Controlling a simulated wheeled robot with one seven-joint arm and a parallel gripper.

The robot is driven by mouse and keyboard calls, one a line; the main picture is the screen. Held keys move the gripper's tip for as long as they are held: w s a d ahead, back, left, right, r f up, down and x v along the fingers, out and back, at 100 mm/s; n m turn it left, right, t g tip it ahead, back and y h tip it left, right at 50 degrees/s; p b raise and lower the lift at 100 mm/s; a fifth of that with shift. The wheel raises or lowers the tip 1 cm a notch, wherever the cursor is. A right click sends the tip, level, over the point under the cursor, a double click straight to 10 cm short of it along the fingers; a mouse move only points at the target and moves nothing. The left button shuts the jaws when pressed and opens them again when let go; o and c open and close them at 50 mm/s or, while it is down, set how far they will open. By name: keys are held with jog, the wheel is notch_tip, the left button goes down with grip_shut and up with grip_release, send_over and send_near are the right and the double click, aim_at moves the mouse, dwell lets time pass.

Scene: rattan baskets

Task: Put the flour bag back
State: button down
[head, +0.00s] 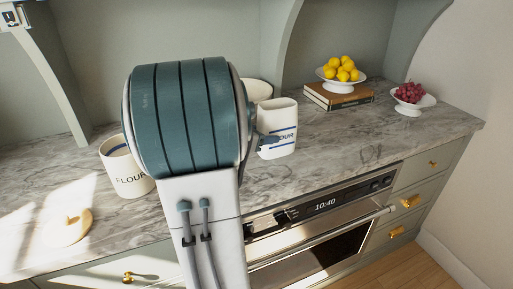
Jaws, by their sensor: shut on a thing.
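I cannot tell whether the bag's base touches the counter. A round cream canister (133,184), also marked "FLOUR", stands on the counter left of my arm and is partly hidden by it.
A white bowl (259,91) is partly hidden behind the bag. Lemons (341,68) in a white dish stand on books (338,97); grapes (409,92) in another dish are farther right. A round tan object (72,228) lies front left. The counter (340,142) right of the bag is clear.

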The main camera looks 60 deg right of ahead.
jog(key=shift+w+f, duration=0.3)
jog(key=shift+f, duration=0.55)
jog(key=shift+w+f, duration=0.35)
jog(key=shift+f, duration=0.45)
jog(key=shift+w+f, duration=0.3)
jog(key=shift+f, duration=0.55)
jog(key=shift+f, duration=0.15)
jog(key=shift+c, duration=2.3)
grip_release()
jog(key=shift+a+f, duration=0.1)
